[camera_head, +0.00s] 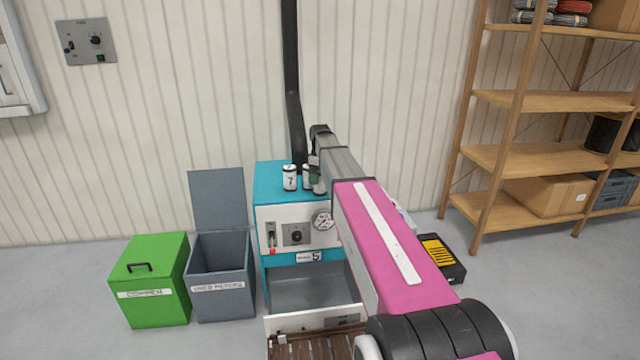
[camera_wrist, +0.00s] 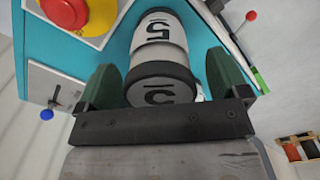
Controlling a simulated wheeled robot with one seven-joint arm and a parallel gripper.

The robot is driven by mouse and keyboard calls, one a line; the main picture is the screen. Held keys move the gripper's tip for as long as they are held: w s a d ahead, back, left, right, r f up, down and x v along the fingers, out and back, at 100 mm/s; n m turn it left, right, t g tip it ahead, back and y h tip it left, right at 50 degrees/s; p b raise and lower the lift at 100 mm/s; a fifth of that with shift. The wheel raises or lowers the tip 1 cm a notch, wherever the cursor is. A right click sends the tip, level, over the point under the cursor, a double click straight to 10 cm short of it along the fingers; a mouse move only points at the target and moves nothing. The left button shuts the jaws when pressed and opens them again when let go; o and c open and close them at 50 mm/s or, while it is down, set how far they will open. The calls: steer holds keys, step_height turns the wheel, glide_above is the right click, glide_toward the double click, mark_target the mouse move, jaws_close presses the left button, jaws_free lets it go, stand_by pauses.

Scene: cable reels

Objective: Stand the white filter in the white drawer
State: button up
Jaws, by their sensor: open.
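White filters with black ends stand on top of the teal machine (camera_head: 270,185). One filter marked 7 (camera_head: 290,178) is in plain sight; another white filter (camera_head: 307,172) beside it is partly hidden by my gripper (camera_head: 317,180). In the wrist view, my gripper (camera_wrist: 168,88) is open, its green fingers on either side of a white, black-banded filter (camera_wrist: 165,95) with a partly covered mark. A white body marked 5 (camera_wrist: 158,30) shows just beyond it; I cannot tell whether these are separate filters. The white-fronted drawer (camera_head: 290,322) low on the machine is open, with a grey, empty-looking inside.
A grey bin (camera_head: 222,300) with a raised lid and a green box (camera_head: 155,290) stand left of the machine. A gauge (camera_head: 321,221) is on the machine's front. A black and yellow case (camera_head: 440,262) and wooden shelves (camera_head: 550,160) are at the right. Brown slats (camera_head: 310,346) lie below the drawer.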

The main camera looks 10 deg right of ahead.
steer(key=c, duration=1.1)
steer(key=shift+c, duration=0.2)
step_height(320, 180, up, 18)
